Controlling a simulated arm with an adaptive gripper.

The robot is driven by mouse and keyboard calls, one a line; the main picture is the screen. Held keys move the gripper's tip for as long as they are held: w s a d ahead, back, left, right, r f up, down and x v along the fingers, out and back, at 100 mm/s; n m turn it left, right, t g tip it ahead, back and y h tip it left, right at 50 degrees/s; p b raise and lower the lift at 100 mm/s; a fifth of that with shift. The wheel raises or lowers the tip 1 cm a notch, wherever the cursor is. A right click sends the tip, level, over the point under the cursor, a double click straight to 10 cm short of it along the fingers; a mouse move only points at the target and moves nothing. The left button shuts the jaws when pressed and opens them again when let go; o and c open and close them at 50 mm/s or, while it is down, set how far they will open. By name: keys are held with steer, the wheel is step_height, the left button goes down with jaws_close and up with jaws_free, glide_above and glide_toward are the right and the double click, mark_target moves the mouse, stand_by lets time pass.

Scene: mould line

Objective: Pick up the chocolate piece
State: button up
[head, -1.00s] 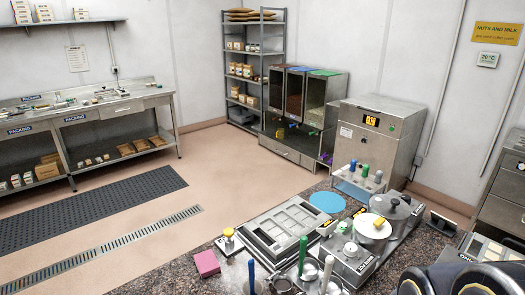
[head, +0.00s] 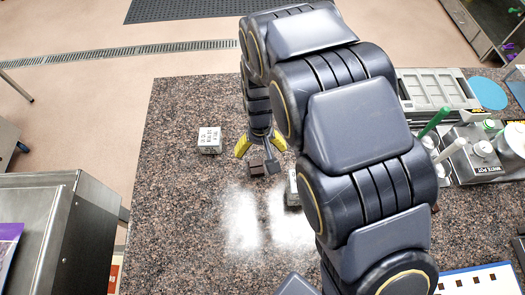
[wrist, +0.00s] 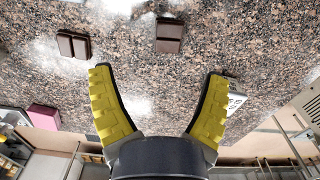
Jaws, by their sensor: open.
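Two dark brown chocolate pieces, each scored into two blocks, lie flat on the speckled stone counter in the wrist view: one at the top centre (wrist: 169,35), one at the upper left (wrist: 73,45). In the head view one brown piece (head: 256,168) shows just below my gripper (head: 260,145); I cannot make out the second there for sure. My gripper's yellow fingers (wrist: 160,71) are spread wide with nothing between them. The centre piece lies beyond the fingertips, roughly in line with the gap, apart from both fingers.
A small pale block with dark marks (head: 209,140) stands left of my gripper. Another pale block (head: 292,188) is partly hidden by my arm. A grey mould tray (head: 440,90) and white pot (head: 480,150) stand right.

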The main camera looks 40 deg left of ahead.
mark_target(256, 166)
steer(key=shift+s+a+f, duration=0.35)
steer(key=shift+a+f, duration=0.1)
steer(key=shift+f, duration=0.4)
steer(key=shift+s+f, duration=0.1)
steer(key=shift+f, duration=3.45)
steer(key=c, duration=1.1)
